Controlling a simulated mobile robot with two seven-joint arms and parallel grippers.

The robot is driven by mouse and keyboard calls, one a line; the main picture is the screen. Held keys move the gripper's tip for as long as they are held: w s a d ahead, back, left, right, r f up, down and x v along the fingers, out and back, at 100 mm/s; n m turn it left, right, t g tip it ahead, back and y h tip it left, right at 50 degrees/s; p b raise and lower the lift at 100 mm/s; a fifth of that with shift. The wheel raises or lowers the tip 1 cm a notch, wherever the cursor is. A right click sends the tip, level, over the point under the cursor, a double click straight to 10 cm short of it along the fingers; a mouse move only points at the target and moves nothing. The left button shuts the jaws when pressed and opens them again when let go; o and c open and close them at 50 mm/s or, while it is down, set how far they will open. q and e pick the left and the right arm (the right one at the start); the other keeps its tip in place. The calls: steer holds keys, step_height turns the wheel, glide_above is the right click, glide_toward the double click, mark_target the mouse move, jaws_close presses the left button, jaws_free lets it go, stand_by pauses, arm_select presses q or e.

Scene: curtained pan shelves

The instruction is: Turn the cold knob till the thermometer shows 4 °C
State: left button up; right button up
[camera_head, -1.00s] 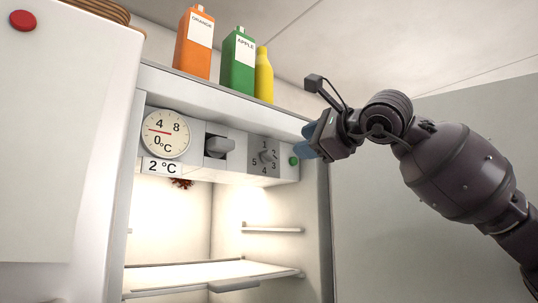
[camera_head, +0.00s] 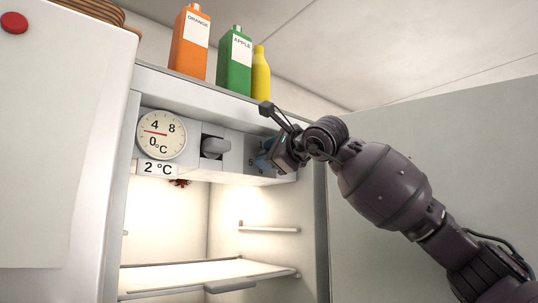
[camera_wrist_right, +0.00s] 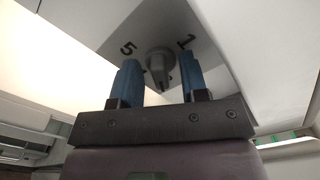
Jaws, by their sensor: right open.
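The cold knob (camera_wrist_right: 160,66) is a grey knob on a plate with numbers, inside the top of the open fridge. In the head view my right gripper (camera_head: 262,158) covers it. In the right wrist view the open blue fingers of my right gripper (camera_wrist_right: 156,82) stand one on each side of the knob, with the 5 and the 1 showing beyond. I cannot tell whether the fingers touch it. The round thermometer (camera_head: 162,134) has a red needle a little below the 4. The display (camera_head: 158,168) under it reads 2 °C. My left gripper is not in view.
A grey block-shaped switch (camera_head: 215,146) sits between thermometer and knob. An orange carton (camera_head: 190,50), a green carton (camera_head: 234,60) and a yellow bottle (camera_head: 260,75) stand on top. A glass shelf (camera_head: 190,275) is below. A white door with a red button (camera_head: 14,22) is at left.

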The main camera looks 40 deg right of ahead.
steer(key=c, duration=0.6)
arm_select(q)
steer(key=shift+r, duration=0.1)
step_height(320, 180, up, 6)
steer(key=p, duration=0.6)
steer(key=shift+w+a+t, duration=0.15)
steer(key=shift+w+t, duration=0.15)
arm_select(e)
steer(key=shift+f+n, duration=0.1)
steer(key=shift+n, duration=5.8)
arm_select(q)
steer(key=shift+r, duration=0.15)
